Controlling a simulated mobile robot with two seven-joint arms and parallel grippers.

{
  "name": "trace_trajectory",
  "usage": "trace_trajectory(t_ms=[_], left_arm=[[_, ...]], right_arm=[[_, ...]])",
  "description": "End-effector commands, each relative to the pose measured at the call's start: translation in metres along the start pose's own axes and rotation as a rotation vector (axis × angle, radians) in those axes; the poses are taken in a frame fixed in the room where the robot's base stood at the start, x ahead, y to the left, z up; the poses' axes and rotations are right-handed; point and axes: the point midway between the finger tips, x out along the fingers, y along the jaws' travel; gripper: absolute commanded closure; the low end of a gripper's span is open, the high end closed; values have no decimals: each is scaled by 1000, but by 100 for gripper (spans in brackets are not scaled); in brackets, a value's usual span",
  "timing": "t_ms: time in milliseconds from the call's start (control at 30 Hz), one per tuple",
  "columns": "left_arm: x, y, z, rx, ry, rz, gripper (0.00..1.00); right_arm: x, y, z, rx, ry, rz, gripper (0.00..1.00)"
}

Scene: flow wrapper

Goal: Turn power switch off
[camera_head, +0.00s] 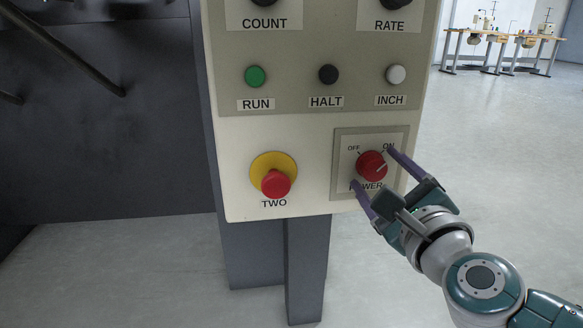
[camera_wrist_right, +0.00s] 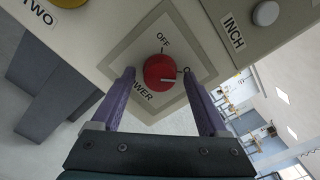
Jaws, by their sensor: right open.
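The red round power switch (camera_head: 371,165) sits on a square plate (camera_head: 341,185) at the lower right of the control panel. Its white mark points toward the ON label at upper right. My right gripper (camera_head: 372,168) is open, with one purple finger on each side of the knob in the head view. In the right wrist view the knob (camera_wrist_right: 160,72) appears between and just beyond the fingertips of my right gripper (camera_wrist_right: 160,74). I cannot tell whether either finger touches it. The OFF label shows above the knob. My left gripper is not in view.
A red mushroom button (camera_head: 276,184) on a yellow base is left of the switch. Green RUN (camera_head: 255,76), black HALT (camera_head: 328,74) and white INCH (camera_head: 396,75) buttons sit above. Open floor lies right of the panel; tables (camera_head: 500,37) stand far back.

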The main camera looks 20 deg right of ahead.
Motion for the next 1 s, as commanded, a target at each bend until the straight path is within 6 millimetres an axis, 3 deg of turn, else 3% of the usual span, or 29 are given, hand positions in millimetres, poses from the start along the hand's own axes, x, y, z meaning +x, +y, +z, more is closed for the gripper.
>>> trace_trajectory(t_ms=[267, 900, 1000], left_arm=[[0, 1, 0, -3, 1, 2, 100], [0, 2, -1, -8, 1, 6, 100], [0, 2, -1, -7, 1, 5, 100]], right_arm=[[2, 0, 0, 0, 0, 1, 24], [1, 0, 0, 0, 0, 1, 96], [1, 0, 0, 0, 0, 1, 100]])
